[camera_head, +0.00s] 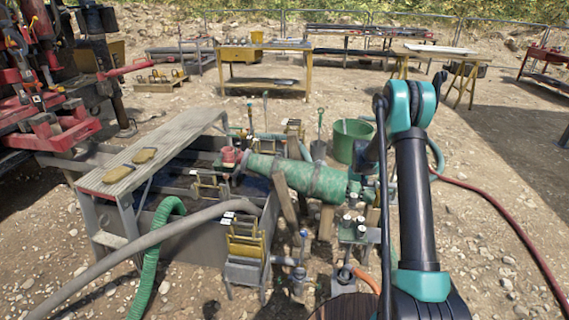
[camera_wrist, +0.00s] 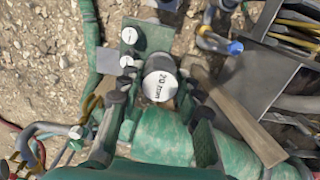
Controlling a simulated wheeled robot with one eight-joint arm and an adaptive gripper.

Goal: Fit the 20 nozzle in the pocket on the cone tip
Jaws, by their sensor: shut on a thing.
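The 20 nozzle (camera_wrist: 159,84) shows in the wrist view as a dark round body with a white end marked "20 mm". My gripper (camera_wrist: 159,93) is shut on it, with dark finger pads at its left and right. It looks larger than the other white caps near it; I cannot tell whether it is clear of the rack (camera_wrist: 155,38). The green cone body (camera_head: 300,174) lies tilted on wooden supports in the head view, narrowing toward a red fitting (camera_head: 231,157) at its left end. The pocket is not distinguishable.
A grey tank (camera_head: 190,230) with a walkway (camera_head: 150,160) is at left. A grey hose (camera_head: 150,238) crosses in front. A green bucket (camera_head: 351,139) stands behind. A red hose (camera_head: 500,215) runs over open ground at right.

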